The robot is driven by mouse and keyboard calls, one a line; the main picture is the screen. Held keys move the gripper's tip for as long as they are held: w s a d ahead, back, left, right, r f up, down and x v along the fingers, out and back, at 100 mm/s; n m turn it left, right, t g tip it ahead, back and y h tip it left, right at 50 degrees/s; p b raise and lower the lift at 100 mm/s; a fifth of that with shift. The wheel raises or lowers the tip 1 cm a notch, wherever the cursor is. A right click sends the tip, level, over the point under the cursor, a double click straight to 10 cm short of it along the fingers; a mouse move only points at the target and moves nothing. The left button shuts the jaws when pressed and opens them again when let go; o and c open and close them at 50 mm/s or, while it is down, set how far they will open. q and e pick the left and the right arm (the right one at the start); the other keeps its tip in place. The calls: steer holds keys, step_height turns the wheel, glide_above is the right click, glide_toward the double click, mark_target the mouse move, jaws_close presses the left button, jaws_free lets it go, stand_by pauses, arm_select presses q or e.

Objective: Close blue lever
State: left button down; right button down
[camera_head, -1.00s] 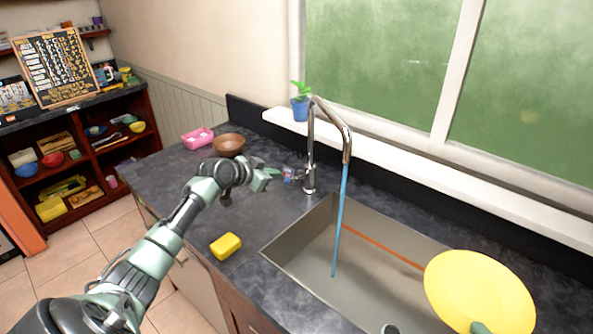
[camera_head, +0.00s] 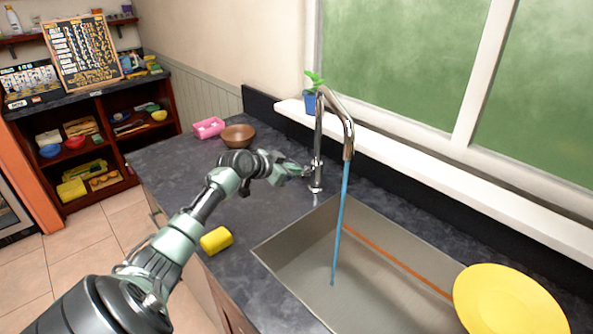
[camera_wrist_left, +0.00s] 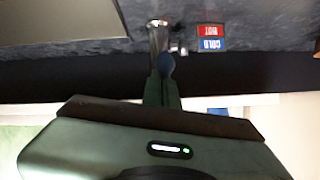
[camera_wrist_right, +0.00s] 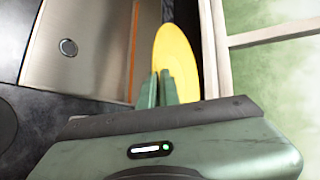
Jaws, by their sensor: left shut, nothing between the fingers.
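The chrome faucet (camera_head: 318,145) stands behind the sink, and a blue stream (camera_head: 340,220) runs from its spout into the basin. My left gripper (camera_head: 297,172) is at the faucet's left side, low near its base. In the left wrist view, its fingers (camera_wrist_left: 163,85) are together and empty. A rounded blue lever end (camera_wrist_left: 166,64) shows right at their tips, beside the faucet's metal body (camera_wrist_left: 157,38); I cannot tell whether they touch. In the right wrist view, my right gripper (camera_wrist_right: 158,85) is closed on the edge of a yellow plate (camera_wrist_right: 173,55).
The plate (camera_head: 505,300) is over the right part of the sink (camera_head: 290,245). A yellow sponge (camera_head: 216,240), a brown bowl (camera_head: 238,136) and a pink item (camera_head: 208,128) sit on the counter. A potted plant (camera_head: 311,100) stands on the sill. A red-blue label (camera_wrist_left: 212,38) is by the faucet.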

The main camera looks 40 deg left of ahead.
arm_select(q)
steer(key=f+b, duration=0.1)
steer(key=b, duration=0.2)
steer(key=s+f+t+b, duration=0.1)
steer(key=b, duration=0.2)
steer(key=shift+f, duration=0.25)
steer(key=shift+r, duration=0.15)
steer(key=shift+s+d, duration=0.1)
